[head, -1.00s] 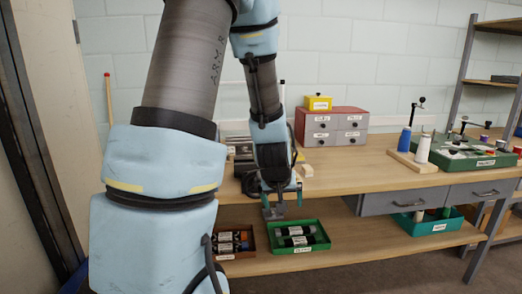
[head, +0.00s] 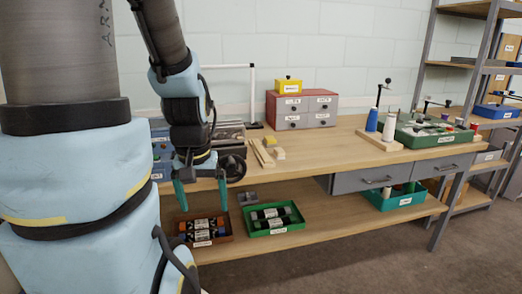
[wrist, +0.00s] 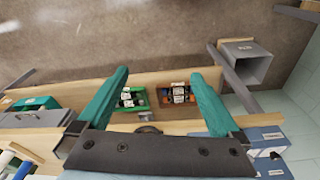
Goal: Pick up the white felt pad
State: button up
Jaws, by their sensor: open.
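I cannot pick out a white felt pad for certain in either view. A small pale cream block (head: 278,153) lies on the workbench (head: 330,150) beside some wooden strips (head: 262,153); I cannot tell whether it is felt. My gripper (head: 203,207) hangs at the bench's front edge with its green fingers spread wide and nothing between them. In the wrist view my gripper (wrist: 160,73) is open above the lower shelf, with trays showing beyond the fingers.
On the lower shelf stand a brown tray (head: 228,238) and a green tray (head: 300,224) holding dark rolls. A red-and-grey drawer unit (head: 302,108) stands at the bench's back. Thread cones (head: 390,126) and a green box (head: 440,139) are at right. A grey bin (wrist: 247,62) shows in the wrist view.

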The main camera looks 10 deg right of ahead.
aim_at(279, 153)
jog(key=l+u, duration=0.15)
jog(key=u, duration=0.3)
jog(key=l+u, duration=0.2)
jog(key=u, duration=0.25)
jog(key=l+u, duration=0.2)
jog(key=l, duration=0.25)
jog(key=k+l+u, duration=0.2)
jog(key=l, duration=0.25)
jog(key=k+l+u, duration=0.15)
jog(key=l, duration=0.25)
jog(key=k+l+u, duration=0.2)
jog(key=l, duration=0.25)
jog(key=i+l, duration=0.1)
jog(key=l, duration=0.9)
jog(key=i, duration=0.1)
